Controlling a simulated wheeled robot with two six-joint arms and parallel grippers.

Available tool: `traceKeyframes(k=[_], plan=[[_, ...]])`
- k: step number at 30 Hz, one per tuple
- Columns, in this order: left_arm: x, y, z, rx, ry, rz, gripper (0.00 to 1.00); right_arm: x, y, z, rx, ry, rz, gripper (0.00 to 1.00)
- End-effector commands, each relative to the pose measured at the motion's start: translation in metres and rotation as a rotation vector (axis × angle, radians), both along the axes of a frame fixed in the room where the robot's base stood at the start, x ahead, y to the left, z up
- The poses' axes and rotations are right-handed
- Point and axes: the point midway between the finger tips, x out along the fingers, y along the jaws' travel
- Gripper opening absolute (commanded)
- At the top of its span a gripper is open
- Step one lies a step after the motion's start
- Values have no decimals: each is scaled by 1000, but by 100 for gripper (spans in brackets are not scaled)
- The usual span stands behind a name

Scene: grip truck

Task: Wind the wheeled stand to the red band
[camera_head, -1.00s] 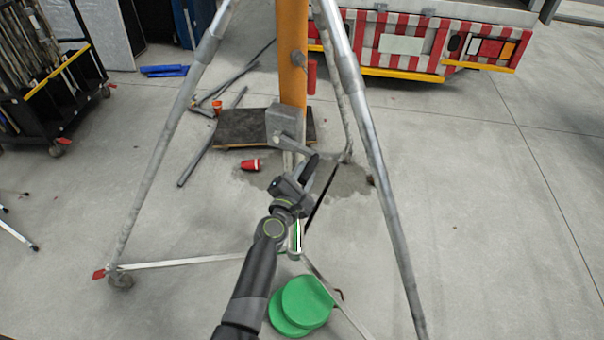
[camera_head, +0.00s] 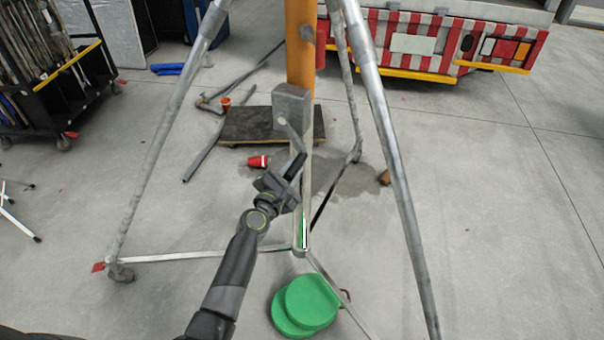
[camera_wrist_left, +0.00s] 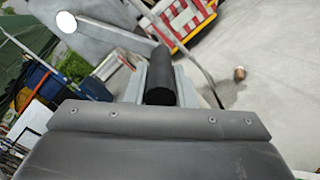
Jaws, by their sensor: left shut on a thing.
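The wheeled stand is a grey tripod (camera_head: 381,120) around an orange column (camera_head: 300,45). A grey gear box (camera_head: 291,106) sits on the column, with a short crank arm (camera_head: 293,137) slanting down from it. My left gripper (camera_head: 290,178) is shut on the dark crank handle below the box. In the left wrist view the black handle (camera_wrist_left: 159,76) lies between the fingers. A small red piece (camera_head: 321,52) shows beside the column; I cannot tell whether it is the red band. The column's top is out of frame. My right gripper is not in view.
A red-and-white striped truck (camera_head: 410,45) stands behind. A dark low board (camera_head: 245,125), pipes (camera_head: 205,150) and a red cup (camera_head: 258,161) lie on the floor. Green discs (camera_head: 305,304) lie in front. A black rack (camera_head: 65,90) stands left. Floor at right is clear.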

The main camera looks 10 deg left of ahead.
Motion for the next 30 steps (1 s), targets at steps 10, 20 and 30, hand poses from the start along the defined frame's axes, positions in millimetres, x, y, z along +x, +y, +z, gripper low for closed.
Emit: traceKeyframes(k=[10, 20, 30], plan=[[8, 36, -24, 7, 18, -2, 0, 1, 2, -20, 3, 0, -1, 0], [10, 44, 1, 1, 13, -1, 0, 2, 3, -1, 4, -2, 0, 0], [10, 40, 1, 2, 11, -1, 13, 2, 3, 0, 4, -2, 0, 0]])
